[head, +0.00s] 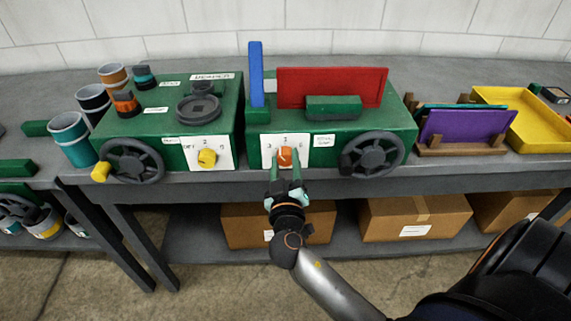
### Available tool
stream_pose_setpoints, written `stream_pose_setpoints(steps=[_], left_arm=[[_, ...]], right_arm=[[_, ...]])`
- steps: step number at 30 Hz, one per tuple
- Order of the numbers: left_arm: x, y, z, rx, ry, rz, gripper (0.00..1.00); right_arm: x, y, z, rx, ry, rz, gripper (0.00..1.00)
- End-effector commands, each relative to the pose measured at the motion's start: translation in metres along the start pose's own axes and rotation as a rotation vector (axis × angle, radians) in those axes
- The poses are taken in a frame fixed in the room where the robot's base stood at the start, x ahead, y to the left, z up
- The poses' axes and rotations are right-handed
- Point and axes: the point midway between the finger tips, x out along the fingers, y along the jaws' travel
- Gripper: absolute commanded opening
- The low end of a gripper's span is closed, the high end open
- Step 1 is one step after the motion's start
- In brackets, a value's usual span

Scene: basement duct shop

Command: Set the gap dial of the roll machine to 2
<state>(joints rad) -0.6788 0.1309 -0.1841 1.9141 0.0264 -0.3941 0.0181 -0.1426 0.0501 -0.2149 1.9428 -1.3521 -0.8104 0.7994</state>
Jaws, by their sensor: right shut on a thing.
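The roll machine (345,125) is the green box at the middle of the bench, with a red sheet (330,86) standing upright on top. Its gap dial is the orange knob (286,156) on a white number plate (268,141) on the front, beside a small white label (324,140). My right gripper (286,165) is shut on the orange knob, its fingers on either side. The fingers hide part of the knob, and I cannot tell which number it points to. My left gripper is not in view.
A dark handwheel (372,155) is just right of the knob. Another green machine (165,120) with a yellow knob (207,157) stands left. A purple sheet (468,132) in a wooden rack and a yellow tray (535,135) are right. Cardboard boxes (412,217) are below.

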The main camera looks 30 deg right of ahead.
Motion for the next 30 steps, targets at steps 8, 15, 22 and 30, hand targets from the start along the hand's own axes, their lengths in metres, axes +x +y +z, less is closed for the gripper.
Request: stream_pose_setpoints(steps=[8,15,22,30], left_arm=[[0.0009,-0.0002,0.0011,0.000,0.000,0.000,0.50],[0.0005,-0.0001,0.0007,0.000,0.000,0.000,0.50],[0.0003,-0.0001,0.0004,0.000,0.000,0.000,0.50],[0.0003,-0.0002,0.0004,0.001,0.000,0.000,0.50]], right_arm=[[0.0006,0.0008,-0.0012,-0.226,0.006,0.003,0.00],[0.0008,0.0008,-0.0014,-0.357,0.009,0.003,0.00],[0.0009,0.0007,-0.0016,-0.418,0.011,0.003,0.00],[0.0009,0.0007,-0.0018,-0.435,0.012,0.003,0.00]])
